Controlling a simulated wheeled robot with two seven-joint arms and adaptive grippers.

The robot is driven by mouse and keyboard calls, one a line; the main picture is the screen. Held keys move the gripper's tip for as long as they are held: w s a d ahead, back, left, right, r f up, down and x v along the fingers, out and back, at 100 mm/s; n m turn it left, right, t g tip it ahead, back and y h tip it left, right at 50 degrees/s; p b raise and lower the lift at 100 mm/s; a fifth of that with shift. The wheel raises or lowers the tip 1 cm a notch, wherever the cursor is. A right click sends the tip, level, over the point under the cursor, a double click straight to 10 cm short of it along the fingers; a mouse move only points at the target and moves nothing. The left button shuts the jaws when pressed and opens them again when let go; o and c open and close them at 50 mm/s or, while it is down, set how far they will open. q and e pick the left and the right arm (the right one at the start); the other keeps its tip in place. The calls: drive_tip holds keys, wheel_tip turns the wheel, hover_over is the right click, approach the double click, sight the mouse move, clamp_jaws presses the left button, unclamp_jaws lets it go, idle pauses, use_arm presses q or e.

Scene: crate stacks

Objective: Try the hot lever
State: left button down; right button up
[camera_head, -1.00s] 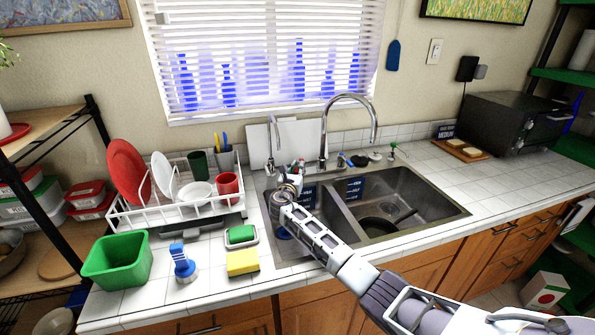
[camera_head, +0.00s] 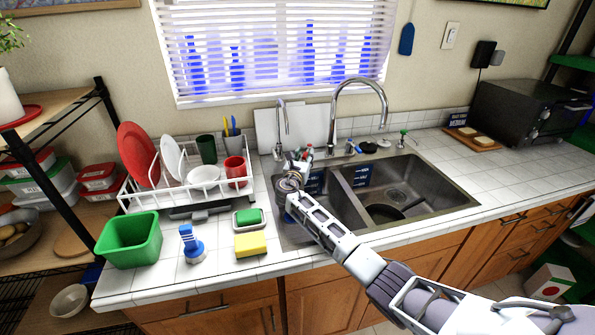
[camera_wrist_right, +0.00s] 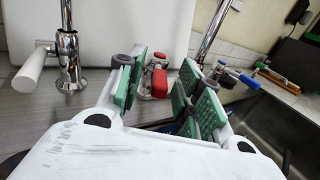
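The red lever (camera_wrist_right: 159,80), a small red handle on a chrome fitting, stands behind the sink, left of the tall curved faucet (camera_head: 357,84). In the wrist view it shows between and beyond the green-padded fingers of my right gripper (camera_wrist_right: 165,70). The fingers are apart, and I see no clear contact with the lever. In the head view my right gripper (camera_head: 297,168) is over the sink's back left corner and partly hides the fitting. A blue lever (camera_wrist_right: 242,78) is right of the faucet. My left gripper is not in view.
A slim chrome tap with a white handle (camera_wrist_right: 34,70) stands left of the red lever. The double sink (camera_head: 440,205) is below my right arm.

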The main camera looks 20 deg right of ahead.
drive_tip(key=v, duration=1)
drive_tip(key=shift+s+a, duration=0.15)
drive_tip(key=shift+s, duration=0.1)
idle(0.6)
